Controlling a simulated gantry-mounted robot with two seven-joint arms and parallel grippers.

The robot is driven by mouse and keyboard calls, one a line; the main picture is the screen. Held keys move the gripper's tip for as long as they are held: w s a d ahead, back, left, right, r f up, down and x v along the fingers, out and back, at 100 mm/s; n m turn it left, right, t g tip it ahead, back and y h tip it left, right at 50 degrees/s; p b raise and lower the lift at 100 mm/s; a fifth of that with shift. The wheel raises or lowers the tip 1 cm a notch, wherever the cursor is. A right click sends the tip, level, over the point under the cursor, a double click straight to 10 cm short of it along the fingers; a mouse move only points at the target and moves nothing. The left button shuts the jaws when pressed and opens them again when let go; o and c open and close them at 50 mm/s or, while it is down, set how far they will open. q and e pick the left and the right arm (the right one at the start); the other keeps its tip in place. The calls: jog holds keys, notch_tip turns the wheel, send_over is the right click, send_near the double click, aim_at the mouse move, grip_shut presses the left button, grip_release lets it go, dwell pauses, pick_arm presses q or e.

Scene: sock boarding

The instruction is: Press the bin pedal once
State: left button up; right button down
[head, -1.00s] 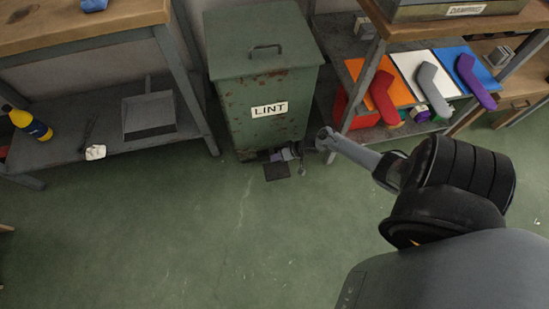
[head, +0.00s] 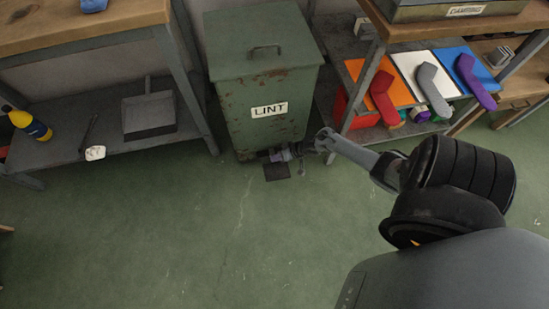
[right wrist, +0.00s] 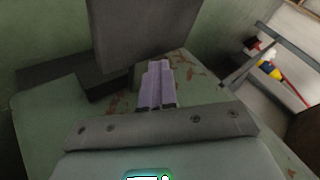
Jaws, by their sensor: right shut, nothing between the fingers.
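The green bin (head: 262,85) with a LINT label stands at the back in the head view, its lid closed. Its dark pedal plate (head: 277,173) sticks out at the foot of the front. My right gripper (head: 272,156) is low at the bin's base, just by the pedal. Its fingers are shut and empty. In the right wrist view, the lilac fingers (right wrist: 157,82) point towards a grey plate (right wrist: 140,35), which looks like the pedal. I cannot tell whether they touch it. My left gripper is not in view.
A bench (head: 85,30) with a lower shelf holding a dustpan (head: 149,113) and a yellow bottle (head: 30,124) stands left of the bin. A rack with coloured sock shapes (head: 433,88) stands close on the right. The green floor (head: 200,230) in front is clear.

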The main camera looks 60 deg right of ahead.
jog(key=shift+s+f, duration=0.2)
jog(key=shift+f, duration=0.1)
jog(key=shift+a+f, duration=0.1)
jog(key=shift+f, duration=0.6)
dwell(0.3)
jog(key=shift+f, duration=0.3)
dwell(0.3)
jog(key=shift+r, duration=0.15)
jog(key=shift+w+r+p, duration=0.1)
jog(key=shift+r+p, duration=1.5)
jog(key=shift+p, duration=0.1)
jog(key=shift+a+r+p, duration=0.2)
jog(key=shift+r+p, duration=0.05)
jog(key=shift+p, duration=0.1)
jog(key=shift+d+r, duration=0.1)
jog(key=shift+d, duration=0.05)
